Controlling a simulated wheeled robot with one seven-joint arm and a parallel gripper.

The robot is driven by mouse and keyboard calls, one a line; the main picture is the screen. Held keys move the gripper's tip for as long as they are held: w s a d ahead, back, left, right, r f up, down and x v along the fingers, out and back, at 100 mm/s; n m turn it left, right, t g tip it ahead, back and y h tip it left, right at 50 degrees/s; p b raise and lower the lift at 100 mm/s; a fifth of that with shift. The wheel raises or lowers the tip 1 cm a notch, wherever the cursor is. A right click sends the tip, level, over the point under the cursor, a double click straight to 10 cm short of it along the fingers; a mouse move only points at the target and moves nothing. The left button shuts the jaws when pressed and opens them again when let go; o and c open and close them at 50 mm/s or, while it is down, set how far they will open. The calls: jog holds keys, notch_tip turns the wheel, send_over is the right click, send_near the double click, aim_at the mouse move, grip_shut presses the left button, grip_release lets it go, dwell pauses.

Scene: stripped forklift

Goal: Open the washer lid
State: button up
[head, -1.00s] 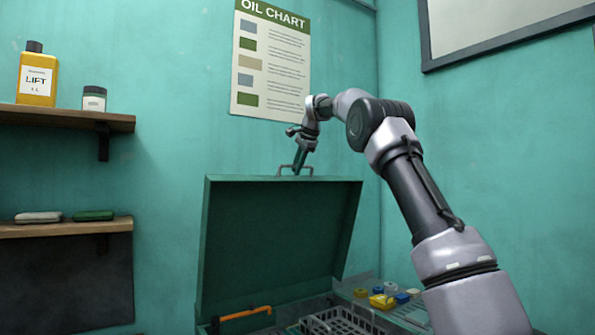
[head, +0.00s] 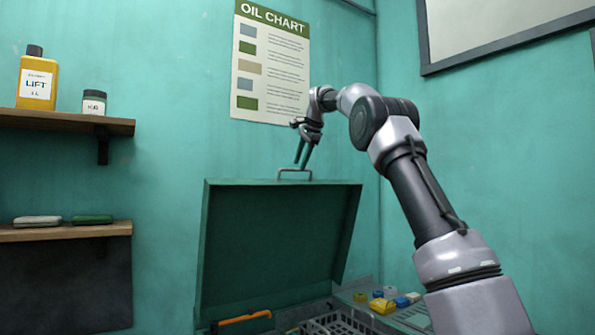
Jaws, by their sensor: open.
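The washer lid (head: 278,245) is a dark green panel in the head view. It stands raised and nearly upright at the back of the washer, against the teal wall. A thin metal handle (head: 295,172) sits on its top edge. My gripper (head: 303,157) is just above this handle, with its fingers apart and pointing down. The fingers look clear of the handle, though a light touch is hard to rule out. Below the lid, the washer's open inside shows a wire basket (head: 340,324) and an orange-handled tool (head: 244,318).
Small yellow and blue items (head: 382,306) lie on a ledge right of the basket. Shelves on the left hold a yellow bottle (head: 36,85), a jar (head: 94,102) and two flat bars. An oil chart (head: 270,60) hangs behind my arm.

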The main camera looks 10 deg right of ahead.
jog(key=v, duration=0.6)
jog(key=shift+s+r, duration=0.15)
jog(key=shift+s, duration=0.05)
jog(key=s+d+f+n, duration=0.2)
jog(key=s, duration=0.9)
jog(key=s+d+f+n, duration=0.1)
jog(key=s+d+n, duration=0.15)
jog(key=s, duration=0.75)
jog(key=s+f+n+t, duration=0.1)
jog(key=s+f+n, duration=0.3)
jog(key=s+f, duration=1.7)
jog(key=shift+s+d+h, duration=0.25)
jog(key=shift+s+h, duration=0.15)
jog(key=shift+s, duration=0.55)
jog(key=shift+a+n, duration=0.1)
jog(key=shift+n, duration=0.15)
jog(key=shift+c, duration=0.3)
dwell(0.9)
